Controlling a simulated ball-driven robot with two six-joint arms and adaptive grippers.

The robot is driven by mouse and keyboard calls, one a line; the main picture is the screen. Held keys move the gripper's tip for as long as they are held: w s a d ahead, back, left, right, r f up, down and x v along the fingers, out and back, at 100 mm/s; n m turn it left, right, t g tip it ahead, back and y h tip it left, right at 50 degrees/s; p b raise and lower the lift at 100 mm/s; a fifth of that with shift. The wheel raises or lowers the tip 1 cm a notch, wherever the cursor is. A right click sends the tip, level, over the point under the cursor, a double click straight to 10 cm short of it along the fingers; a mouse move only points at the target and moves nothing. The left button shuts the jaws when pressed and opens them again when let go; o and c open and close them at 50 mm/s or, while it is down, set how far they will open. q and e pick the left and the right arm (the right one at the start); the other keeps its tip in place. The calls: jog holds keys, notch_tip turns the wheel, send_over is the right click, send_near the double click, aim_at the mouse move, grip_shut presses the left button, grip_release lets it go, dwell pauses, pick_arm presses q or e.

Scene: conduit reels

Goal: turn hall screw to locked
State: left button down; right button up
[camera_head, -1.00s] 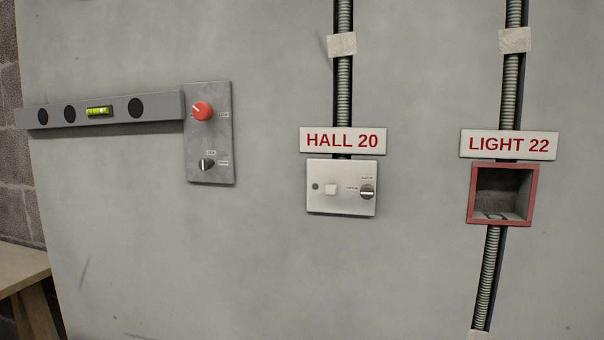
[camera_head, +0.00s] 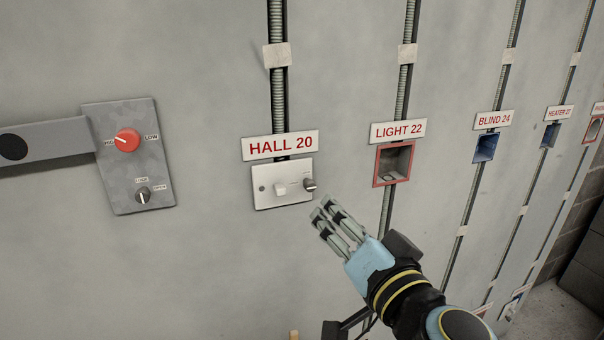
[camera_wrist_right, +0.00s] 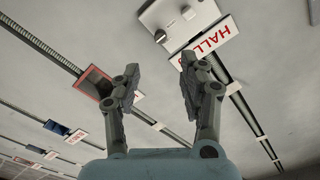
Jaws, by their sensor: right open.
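The hall plate (camera_head: 270,196) is a white wall plate under the HALL 20 sign (camera_head: 281,145). Its screw (camera_head: 310,184) is a small dark knob at the plate's right side. A white switch (camera_head: 281,189) sits left of the screw. My right gripper (camera_head: 324,208) is open and empty, just below and right of the screw, apart from it. In the right wrist view the hall plate (camera_wrist_right: 176,14) shows at the top beyond the open fingers, with the screw (camera_wrist_right: 160,36) at its edge. My left gripper is not in view.
A grey panel (camera_head: 120,180) with a red knob (camera_head: 127,139) and a dark knob (camera_head: 143,195) is on the left. A red-rimmed empty box (camera_head: 378,165) sits under LIGHT 22. More boxes and conduits run along the wall to the right.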

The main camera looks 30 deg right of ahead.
aim_at(312, 187)
jog(key=p+x, duration=0.1)
jog(key=x, duration=0.9)
jog(key=shift+w+a, duration=0.1)
jog(key=shift+w, duration=0.25)
jog(key=shift+c, duration=0.3)
grip_shut()
